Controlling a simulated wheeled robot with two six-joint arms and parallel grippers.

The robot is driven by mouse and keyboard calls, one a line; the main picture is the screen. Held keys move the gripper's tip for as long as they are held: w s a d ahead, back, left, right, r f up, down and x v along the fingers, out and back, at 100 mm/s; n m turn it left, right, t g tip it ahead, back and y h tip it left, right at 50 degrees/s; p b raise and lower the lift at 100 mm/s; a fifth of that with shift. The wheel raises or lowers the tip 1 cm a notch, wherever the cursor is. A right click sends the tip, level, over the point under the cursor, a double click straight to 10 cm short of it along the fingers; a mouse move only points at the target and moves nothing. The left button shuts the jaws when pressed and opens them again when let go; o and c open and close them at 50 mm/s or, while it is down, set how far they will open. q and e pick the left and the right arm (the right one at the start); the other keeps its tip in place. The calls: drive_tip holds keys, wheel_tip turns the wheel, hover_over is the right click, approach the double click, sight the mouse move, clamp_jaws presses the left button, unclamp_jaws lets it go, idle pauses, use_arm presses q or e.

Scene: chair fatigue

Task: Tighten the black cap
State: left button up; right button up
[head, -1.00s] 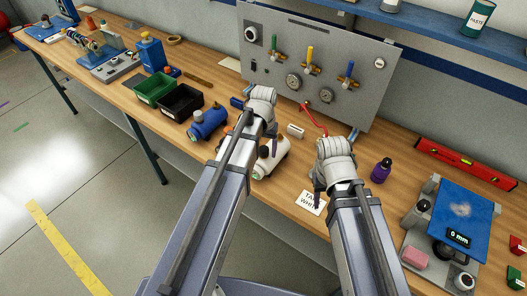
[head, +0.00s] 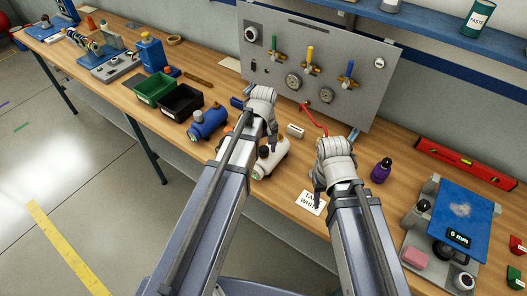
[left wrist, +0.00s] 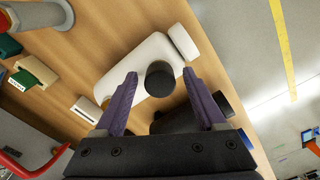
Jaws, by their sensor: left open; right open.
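The black cap (left wrist: 161,82) is a short round cap on top of a white body (left wrist: 137,62) lying on the bench. In the head view the cap (head: 264,152) and the white body (head: 273,164) are partly hidden by my left arm. My left gripper (left wrist: 160,73) is open, with its purple fingers on either side of the cap in the wrist picture. I see gaps between fingers and cap; I cannot tell the height difference. My right gripper (head: 318,198) is open and empty, above a white card (head: 309,203) to the right.
A blue object (head: 207,123) stands left of the white body. A purple bottle (head: 381,170), a blue-topped device (head: 460,212) and a red level (head: 466,163) are on the right. A grey valve panel (head: 318,62) stands behind. Green (head: 153,88) and black (head: 179,101) bins are left.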

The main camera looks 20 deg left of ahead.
idle(0.3)
use_arm(q)
drive_tip(key=n, duration=0.4)
idle(0.3)
drive_tip(key=n, duration=0.4)
drive_tip(key=shift+c, duration=0.4)
clamp_jaws()
drive_tip(key=m, duration=0.3)
drive_tip(key=shift+m, duration=0.3)
idle(0.4)
